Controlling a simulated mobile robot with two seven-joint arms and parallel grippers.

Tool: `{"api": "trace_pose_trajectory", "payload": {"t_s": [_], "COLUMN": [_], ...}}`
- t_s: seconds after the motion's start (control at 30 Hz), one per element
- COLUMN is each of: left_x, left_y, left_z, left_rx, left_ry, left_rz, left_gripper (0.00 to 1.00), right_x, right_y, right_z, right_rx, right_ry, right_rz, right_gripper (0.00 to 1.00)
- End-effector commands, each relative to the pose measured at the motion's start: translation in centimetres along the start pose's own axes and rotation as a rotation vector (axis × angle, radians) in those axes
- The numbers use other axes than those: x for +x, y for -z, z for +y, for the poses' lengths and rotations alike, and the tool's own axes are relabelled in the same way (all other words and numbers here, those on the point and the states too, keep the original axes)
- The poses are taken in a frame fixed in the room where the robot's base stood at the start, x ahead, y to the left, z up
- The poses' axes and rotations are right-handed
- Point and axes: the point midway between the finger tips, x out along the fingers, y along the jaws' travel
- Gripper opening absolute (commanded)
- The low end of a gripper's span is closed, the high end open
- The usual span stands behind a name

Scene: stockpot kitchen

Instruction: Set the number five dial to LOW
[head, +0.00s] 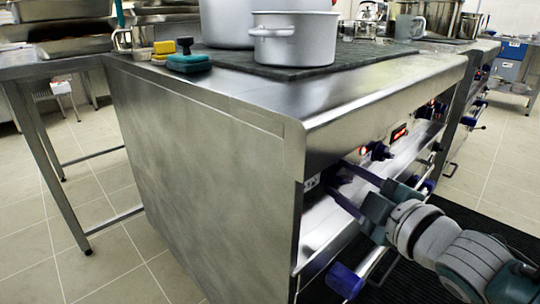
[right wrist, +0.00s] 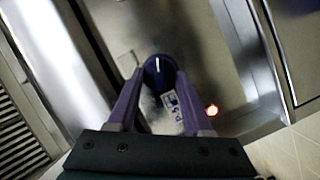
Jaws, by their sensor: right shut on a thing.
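A dark blue dial (right wrist: 158,71) with a white pointer line sits on the steel stove front in the right wrist view. A small white label (right wrist: 178,110) is beside it; I cannot read its number for sure. My right gripper (right wrist: 158,80) has one purple finger on each side of the dial and is shut on it. In the head view my right gripper (head: 340,181) reaches in from the right to the near end of the control panel, and its fingers mostly hide the dial. My left gripper is not in view.
Another dial (head: 377,151) and a red-lit display (head: 399,133) are farther along the panel. A red lamp (right wrist: 212,109) glows near the held dial. A blue-ended rail (head: 345,279) juts out below.

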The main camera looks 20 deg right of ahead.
Motion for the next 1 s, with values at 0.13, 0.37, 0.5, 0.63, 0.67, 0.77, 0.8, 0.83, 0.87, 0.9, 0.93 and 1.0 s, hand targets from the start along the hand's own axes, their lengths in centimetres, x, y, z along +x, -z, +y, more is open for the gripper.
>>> {"api": "trace_pose_trajectory", "payload": {"t_s": [0.13, 0.37, 0.5, 0.63, 0.67, 0.77, 0.8, 0.83, 0.87, 0.9, 0.93, 1.0], "left_x": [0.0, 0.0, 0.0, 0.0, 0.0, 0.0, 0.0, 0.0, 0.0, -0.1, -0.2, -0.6], "left_y": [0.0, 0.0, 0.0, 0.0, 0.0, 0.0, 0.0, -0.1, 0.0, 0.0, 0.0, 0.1], "left_z": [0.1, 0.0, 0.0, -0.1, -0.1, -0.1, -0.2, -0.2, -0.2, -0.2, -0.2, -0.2], "left_rx": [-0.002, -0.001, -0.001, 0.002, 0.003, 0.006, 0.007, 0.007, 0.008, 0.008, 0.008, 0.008], "left_ry": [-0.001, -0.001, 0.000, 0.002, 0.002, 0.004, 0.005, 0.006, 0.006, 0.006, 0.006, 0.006], "left_rz": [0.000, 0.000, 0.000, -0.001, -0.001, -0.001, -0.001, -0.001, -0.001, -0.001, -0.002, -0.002], "left_gripper": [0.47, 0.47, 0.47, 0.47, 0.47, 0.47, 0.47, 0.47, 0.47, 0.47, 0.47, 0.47], "right_x": [0.0, 0.0, 0.0, 0.0, 0.0, 0.0, 0.0, 0.0, 0.0, -0.2, -0.3, -1.0], "right_y": [0.0, 0.0, 0.0, 0.0, 0.0, 0.0, 0.0, 0.0, 0.0, 0.0, 0.0, 0.1], "right_z": [0.0, 0.0, 0.0, 0.0, 0.0, 0.0, 0.0, 0.0, 0.0, 0.0, 0.0, 0.1], "right_rx": [0.004, 0.003, 0.003, 0.002, 0.002, 0.002, 0.002, 0.002, 0.002, 0.002, 0.002, 0.003], "right_ry": [0.000, 0.000, 0.000, 0.000, 0.001, 0.001, 0.001, 0.001, 0.001, 0.001, 0.002, 0.003], "right_rz": [0.001, 0.001, 0.001, 0.001, 0.000, 0.000, 0.000, 0.000, 0.000, 0.000, 0.000, 0.000], "right_gripper": [0.00, 0.00, 0.66, 0.80, 0.80, 0.80, 0.80, 0.80, 0.80, 0.80, 0.80, 0.80]}}
